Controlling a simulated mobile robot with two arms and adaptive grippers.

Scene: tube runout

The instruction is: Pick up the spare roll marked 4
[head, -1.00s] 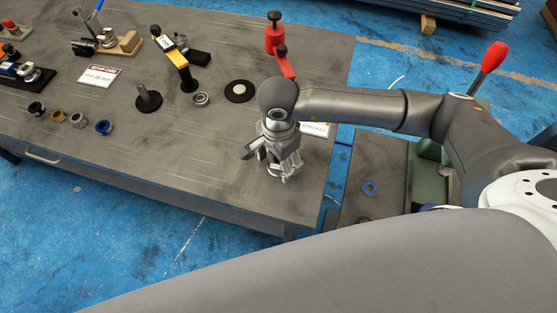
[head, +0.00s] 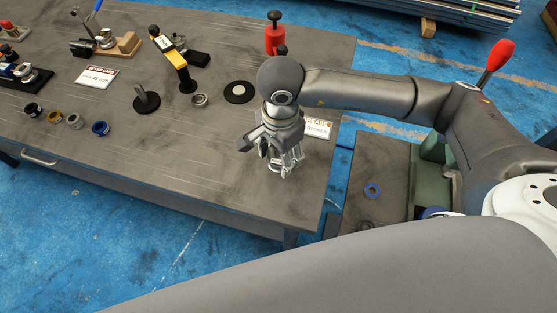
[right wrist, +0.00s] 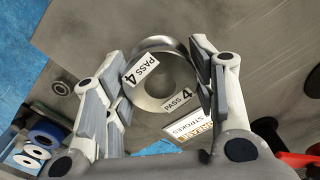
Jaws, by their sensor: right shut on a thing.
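The spare roll marked 4 (right wrist: 160,73) is a shiny steel spool with a wide bore and two "PASS 4" labels, seen in the right wrist view. My right gripper (right wrist: 166,88) has its grey pads on both sides of the roll and is shut on it. In the head view the right gripper (head: 284,167) points down over the right part of the bench, and its fingers mostly hide the roll. I cannot tell how far the roll is above the bench top. My left gripper is not in view.
The grey bench (head: 190,160) is clear left of the gripper. Several rolls, including a blue one (head: 101,128), lie further left. A black post (head: 146,99), a steel ring (head: 200,100) and a black disc (head: 239,92) stand behind. A printed card (head: 317,129) and red-topped tool (head: 275,38) are near.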

